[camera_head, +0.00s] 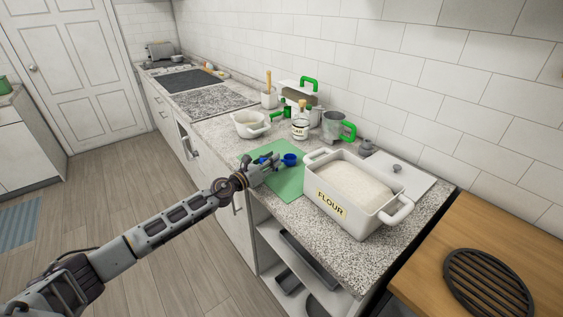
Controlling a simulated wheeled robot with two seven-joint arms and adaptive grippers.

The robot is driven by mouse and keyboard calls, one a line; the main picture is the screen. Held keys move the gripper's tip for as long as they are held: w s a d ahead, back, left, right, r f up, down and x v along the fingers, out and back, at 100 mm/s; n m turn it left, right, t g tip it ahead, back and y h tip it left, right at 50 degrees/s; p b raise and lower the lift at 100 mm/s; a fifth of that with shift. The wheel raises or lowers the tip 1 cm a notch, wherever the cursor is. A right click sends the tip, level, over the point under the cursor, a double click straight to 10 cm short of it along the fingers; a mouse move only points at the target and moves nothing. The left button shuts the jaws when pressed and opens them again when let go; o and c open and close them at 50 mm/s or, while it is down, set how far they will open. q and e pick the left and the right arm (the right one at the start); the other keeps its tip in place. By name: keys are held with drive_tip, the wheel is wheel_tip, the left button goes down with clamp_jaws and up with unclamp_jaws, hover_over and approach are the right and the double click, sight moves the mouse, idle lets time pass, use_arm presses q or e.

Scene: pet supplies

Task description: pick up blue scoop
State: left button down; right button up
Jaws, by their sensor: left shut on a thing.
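The blue scoop (290,159) is over the green mat (290,187) on the speckled counter. Its round cup shows to the right of my left gripper (275,162), and a bit of blue shows between the fingers. My left gripper, reaching in from the lower left, is shut on the scoop. I cannot tell whether the scoop touches the mat or is slightly above it. My right gripper is not in view.
A white flour bin (350,197) stands just right of the mat. Behind are a white bowl (251,124), a labelled jar (300,124) and a grey sifter with a green handle (334,126). A white lid (402,172) lies behind the bin.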

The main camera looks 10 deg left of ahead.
use_arm(q)
drive_tip(key=shift+r, duration=0.3)
drive_tip(key=shift+r+p, duration=0.75)
drive_tip(key=shift+r, duration=0.15)
wheel_tip(320, 180, up, 6)
drive_tip(key=p, duration=0.3)
drive_tip(key=shift+r, duration=0.15)
drive_tip(key=shift+r+p, duration=0.6)
drive_tip(key=shift+r, duration=0.05)
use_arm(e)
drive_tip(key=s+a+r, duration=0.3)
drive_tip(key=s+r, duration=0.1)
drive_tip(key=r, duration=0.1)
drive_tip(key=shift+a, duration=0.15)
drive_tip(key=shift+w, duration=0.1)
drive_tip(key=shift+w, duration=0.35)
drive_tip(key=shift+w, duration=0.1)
